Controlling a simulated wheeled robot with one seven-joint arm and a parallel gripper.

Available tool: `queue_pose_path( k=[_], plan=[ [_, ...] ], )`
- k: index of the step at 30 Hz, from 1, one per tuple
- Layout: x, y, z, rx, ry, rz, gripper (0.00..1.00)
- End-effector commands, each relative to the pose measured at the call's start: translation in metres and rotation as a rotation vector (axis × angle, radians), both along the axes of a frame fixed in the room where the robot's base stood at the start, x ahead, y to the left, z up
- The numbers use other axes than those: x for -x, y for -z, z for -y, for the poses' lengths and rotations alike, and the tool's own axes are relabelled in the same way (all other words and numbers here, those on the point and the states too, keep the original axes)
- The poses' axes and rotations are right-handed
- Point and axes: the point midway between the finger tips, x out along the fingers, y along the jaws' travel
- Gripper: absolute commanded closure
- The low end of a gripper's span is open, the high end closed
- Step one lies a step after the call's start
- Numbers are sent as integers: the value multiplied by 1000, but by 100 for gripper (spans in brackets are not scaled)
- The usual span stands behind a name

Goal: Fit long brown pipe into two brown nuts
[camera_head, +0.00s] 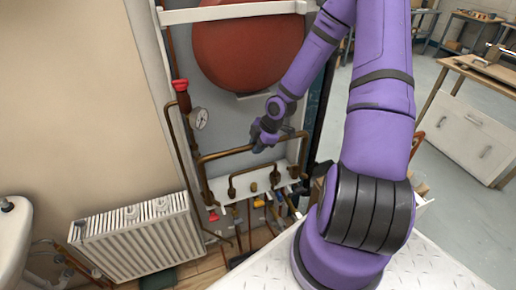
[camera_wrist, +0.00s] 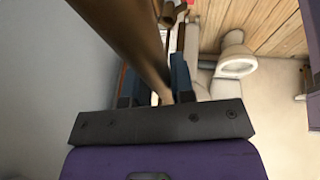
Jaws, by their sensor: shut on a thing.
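The long brown pipe (camera_head: 226,153) runs across the front of the plumbing board in the head view, a little above the white bracket. Its left end is near a vertical brown pipe, and I cannot tell whether they touch. In the wrist view the pipe (camera_wrist: 128,38) crosses close to the camera, between the fingers. My gripper (camera_head: 260,144) is shut on the pipe at about its middle; its dark blue fingers show in the wrist view (camera_wrist: 155,87). The two brown nuts are too small to tell apart from the other fittings; my gripper and arm hide part of the board.
The white bracket (camera_head: 240,184) carries a shorter bent pipe (camera_head: 250,174) and fittings. A red tank (camera_head: 245,45) is above, and a gauge (camera_head: 200,118) and red valve (camera_head: 180,86) are at left. A white radiator (camera_head: 138,240) stands lower left. A toilet (camera_wrist: 235,58) shows in the wrist view.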

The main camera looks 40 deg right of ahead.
Motion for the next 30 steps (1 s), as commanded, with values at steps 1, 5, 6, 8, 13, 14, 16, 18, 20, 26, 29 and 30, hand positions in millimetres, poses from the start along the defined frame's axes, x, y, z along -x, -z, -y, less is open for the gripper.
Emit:
queue_pose_path(
  k=[1,5,6,8,13,14,16,18,20,26,29,30],
  plan=[
    [-3,0,1,-1,0,1,100],
    [-9,0,2,-1,0,1,100],
    [-11,0,3,-1,0,1,100],
    [-14,-1,4,-1,1,2,100],
    [-22,0,6,0,1,1,100],
    [-23,0,7,0,1,1,100],
    [-26,0,8,-1,1,2,100],
    [-30,0,8,-1,1,2,100],
    [-32,0,9,-1,1,1,100],
    [-37,-1,11,0,0,1,100],
    [-39,-1,11,0,1,2,100],
    [-39,-1,11,0,1,2,100]
  ],
)
